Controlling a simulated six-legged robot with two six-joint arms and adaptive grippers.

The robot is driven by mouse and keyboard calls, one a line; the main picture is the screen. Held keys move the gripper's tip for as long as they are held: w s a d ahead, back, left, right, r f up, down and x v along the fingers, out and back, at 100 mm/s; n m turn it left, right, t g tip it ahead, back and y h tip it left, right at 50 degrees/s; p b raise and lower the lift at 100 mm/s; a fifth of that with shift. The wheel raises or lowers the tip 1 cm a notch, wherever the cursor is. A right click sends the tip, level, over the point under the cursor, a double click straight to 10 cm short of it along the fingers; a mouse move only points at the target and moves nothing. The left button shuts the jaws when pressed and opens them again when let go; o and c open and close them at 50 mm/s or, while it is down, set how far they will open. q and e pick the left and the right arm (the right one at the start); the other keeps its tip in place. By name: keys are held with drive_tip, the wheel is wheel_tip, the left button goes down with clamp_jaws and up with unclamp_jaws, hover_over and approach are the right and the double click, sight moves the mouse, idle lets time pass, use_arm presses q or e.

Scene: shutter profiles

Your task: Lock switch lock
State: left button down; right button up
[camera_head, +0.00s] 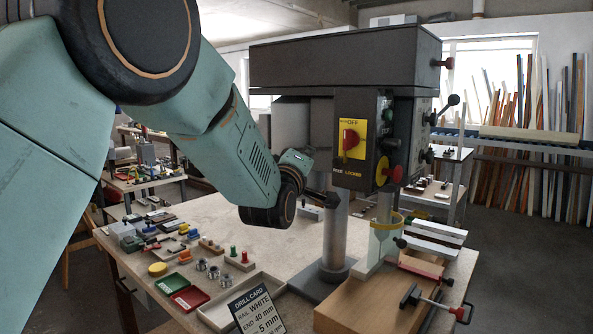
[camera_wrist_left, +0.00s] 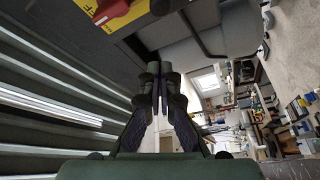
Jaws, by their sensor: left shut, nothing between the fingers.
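The drill press (camera_head: 345,62) stands on the workbench. On its front panel is a yellow plate (camera_head: 359,128) marked OFF, carrying a red switch handle (camera_head: 350,141) that looks roughly upright. My left gripper (camera_head: 328,197) is just below and left of this panel, apart from the switch. In the left wrist view the fingers (camera_wrist_left: 160,88) are together with nothing between them, and the red switch handle (camera_wrist_left: 112,10) shows at the top left, partly cut off. My right gripper is in neither view.
A red and yellow round control (camera_head: 382,171) juts from the panel's right edge. The drill column (camera_head: 335,238) stands below. A drill card (camera_head: 257,312), trays (camera_head: 190,298) and small parts lie on the bench. A wooden block (camera_head: 370,305) and clamp (camera_head: 433,304) are at front right.

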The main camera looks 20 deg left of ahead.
use_arm(q)
drive_tip(key=s+f+b, duration=0.1)
drive_tip(key=s+b, duration=0.1)
drive_tip(key=s, duration=0.4)
drive_tip(key=s+f+m+g+b, duration=0.2)
drive_tip(key=s+f+m+g, duration=0.15)
drive_tip(key=f, duration=0.95)
drive_tip(key=s+f+m+g+b, duration=0.25)
drive_tip(key=s+f+m, duration=0.2)
drive_tip(key=f, duration=0.85)
drive_tip(key=s+f+m+g+b, duration=0.25)
drive_tip(key=s+f+g, duration=0.2)
drive_tip(key=f, duration=0.85)
drive_tip(key=s+f+m+g+b, duration=0.2)
drive_tip(key=s+f+g+b, duration=0.7)
drive_tip(key=s+f, duration=2.3)
drive_tip(key=shift+s+a+h+b, duration=0.35)
drive_tip(key=shift+s+h, duration=0.05)
drive_tip(key=shift+s, duration=0.35)
